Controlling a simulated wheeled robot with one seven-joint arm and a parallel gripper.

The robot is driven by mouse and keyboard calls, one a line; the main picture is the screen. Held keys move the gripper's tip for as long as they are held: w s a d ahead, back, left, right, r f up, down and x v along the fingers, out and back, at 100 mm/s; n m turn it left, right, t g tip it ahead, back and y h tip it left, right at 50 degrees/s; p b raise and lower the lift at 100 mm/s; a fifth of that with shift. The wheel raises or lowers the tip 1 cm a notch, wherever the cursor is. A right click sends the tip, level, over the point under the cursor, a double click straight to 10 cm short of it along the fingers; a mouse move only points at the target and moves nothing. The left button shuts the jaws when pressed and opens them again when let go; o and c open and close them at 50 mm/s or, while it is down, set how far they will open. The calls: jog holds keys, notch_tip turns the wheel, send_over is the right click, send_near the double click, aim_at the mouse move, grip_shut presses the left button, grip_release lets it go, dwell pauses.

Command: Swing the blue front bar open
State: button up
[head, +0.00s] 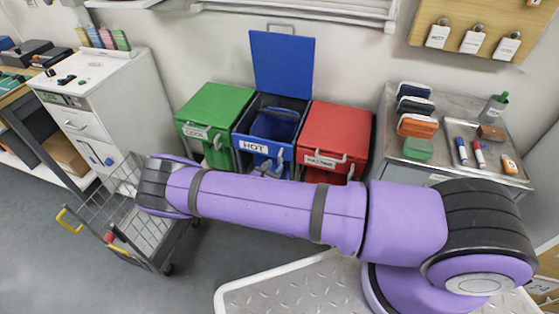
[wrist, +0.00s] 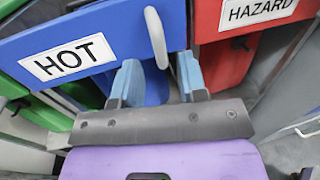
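The bar appears closed. In the wrist view the bar (wrist: 117,32) fills the upper left, with a pale upright handle (wrist: 155,38) at its right end. My gripper (wrist: 160,80) is open, its two blue fingertips apart just below the bar. The handle's lower end lies between them in the picture; I see no grip on it. In the head view my arm hides most of the gripper.
A green COOL bin (head: 215,104) stands left and a red HAZARD bin (head: 336,125) right, both lidded and close beside the blue one. A wire cart (head: 125,215) stands at left. A metal table (head: 455,165) with small items is at right.

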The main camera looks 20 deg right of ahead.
aim_at(279, 161)
jog(key=shift+x, duration=2.25)
grip_shut()
